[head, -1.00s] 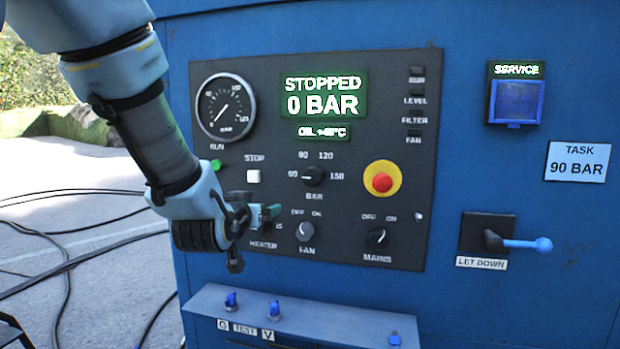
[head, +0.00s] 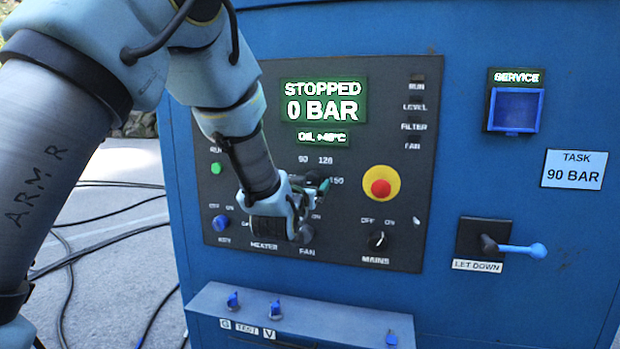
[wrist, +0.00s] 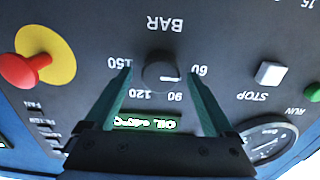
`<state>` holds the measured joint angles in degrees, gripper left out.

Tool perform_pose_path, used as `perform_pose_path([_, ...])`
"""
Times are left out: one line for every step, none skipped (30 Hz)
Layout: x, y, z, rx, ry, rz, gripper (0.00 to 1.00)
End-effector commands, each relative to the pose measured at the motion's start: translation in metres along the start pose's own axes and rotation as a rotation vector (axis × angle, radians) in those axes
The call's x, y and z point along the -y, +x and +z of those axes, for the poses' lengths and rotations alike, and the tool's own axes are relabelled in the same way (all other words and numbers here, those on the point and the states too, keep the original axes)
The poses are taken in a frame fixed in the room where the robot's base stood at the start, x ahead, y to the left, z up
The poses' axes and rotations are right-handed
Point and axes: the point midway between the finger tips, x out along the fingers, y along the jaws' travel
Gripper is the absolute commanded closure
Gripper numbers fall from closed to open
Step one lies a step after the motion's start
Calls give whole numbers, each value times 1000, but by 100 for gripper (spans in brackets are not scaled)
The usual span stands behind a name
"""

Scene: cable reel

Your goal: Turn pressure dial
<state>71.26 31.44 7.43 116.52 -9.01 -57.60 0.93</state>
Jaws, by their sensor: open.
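The pressure dial (wrist: 160,72) is a dark round knob marked 60, 90, 120 and 150 BAR, upside down in the wrist view. Its light mark points roughly toward 60. My gripper (wrist: 160,73) is open, with one green finger on each side of the dial in the picture and a visible gap on both sides. I cannot tell how far the fingertips are from the panel. In the head view my gripper (head: 321,183) covers the dial. The display (head: 323,100) reads STOPPED, 0 BAR. A task card (head: 572,169) reads 90 BAR.
A red emergency button (head: 380,187) on a yellow ring is right of the dial. The white STOP button (wrist: 270,73) is close on its 60 side. The FAN knob is partly hidden below my gripper. The MAINS knob (head: 377,241) and let-down lever (head: 522,248) are farther right.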

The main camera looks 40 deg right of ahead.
Motion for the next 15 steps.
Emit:
perform_pose_path([0, 3, -1, 1, 1, 0, 12])
perform_pose_path([0, 5, 0, 1, 1, 0, 12])
perform_pose_path([0, 6, 0, 1, 1, 0, 12])
perform_pose_path([0, 6, 0, 1, 1, 0, 12])
perform_pose_path([0, 7, 0, 1, 1, 0, 12])
perform_pose_path([0, 7, 1, 1, 1, 0, 12])
perform_pose_path([0, 7, 1, 1, 1, 0, 12])
perform_pose_path([0, 7, 1, 1, 1, 0, 12])
perform_pose_path([0, 7, 1, 1, 1, 0, 12])
perform_pose_path([0, 7, 1, 1, 1, 0, 12])
perform_pose_path([0, 7, 1, 1, 1, 0, 12])
perform_pose_path([0, 7, 1, 1, 1, 0, 15])
perform_pose_path([0, 7, 1, 1, 1, 0, 18])
perform_pose_path([0, 7, 1, 1, 1, 0, 22])
perform_pose_path([0, 7, 1, 1, 1, 0, 26])
